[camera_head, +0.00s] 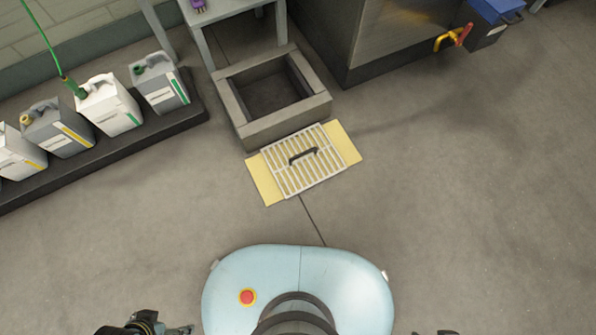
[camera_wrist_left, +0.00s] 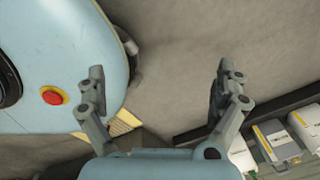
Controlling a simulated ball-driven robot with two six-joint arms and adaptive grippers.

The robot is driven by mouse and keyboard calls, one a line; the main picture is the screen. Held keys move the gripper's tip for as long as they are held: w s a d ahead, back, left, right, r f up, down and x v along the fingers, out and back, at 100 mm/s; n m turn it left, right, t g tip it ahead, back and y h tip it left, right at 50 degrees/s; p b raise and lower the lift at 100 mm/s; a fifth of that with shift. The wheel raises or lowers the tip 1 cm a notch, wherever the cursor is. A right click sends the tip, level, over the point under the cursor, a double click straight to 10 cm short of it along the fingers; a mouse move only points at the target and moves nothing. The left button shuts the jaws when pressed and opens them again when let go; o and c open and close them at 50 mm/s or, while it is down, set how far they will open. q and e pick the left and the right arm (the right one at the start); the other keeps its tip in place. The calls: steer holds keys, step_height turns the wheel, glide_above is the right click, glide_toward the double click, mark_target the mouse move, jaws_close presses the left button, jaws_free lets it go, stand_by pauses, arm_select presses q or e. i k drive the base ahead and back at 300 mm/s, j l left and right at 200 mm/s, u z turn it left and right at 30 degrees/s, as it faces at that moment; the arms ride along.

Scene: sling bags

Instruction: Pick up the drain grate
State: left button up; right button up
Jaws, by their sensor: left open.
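The drain grate (camera_head: 289,174) is a pale slatted panel with a dark handle (camera_head: 303,155) on top. It lies on a yellow mat (camera_head: 264,182) on the floor, in front of a square open drain frame. My left gripper (camera_head: 182,329) shows at the bottom left of the head view, well apart from the grate. A small part of the yellow mat (camera_wrist_left: 126,119) shows there behind the left finger. Only a bit of my right arm shows at the bottom edge; its fingers are not visible.
The raised drain frame (camera_head: 229,98) stands behind the grate. Several jerrycans (camera_head: 108,107) stand on a dark tray (camera_head: 195,113) at the left. A metal tank (camera_head: 400,35) with a red and yellow valve (camera_head: 454,38) is at the back right.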

mark_target(289, 163)
steer(key=k, duration=0.15)
steer(key=i+j+z, duration=0.1)
steer(key=z, duration=0.55)
steer(key=i+j+z, duration=0.1)
steer(key=j+z, duration=0.3)
steer(key=j, duration=0.45)
steer(key=j+z, duration=0.35)
steer(key=j, duration=1.45)
steer(key=k+z, duration=0.05)
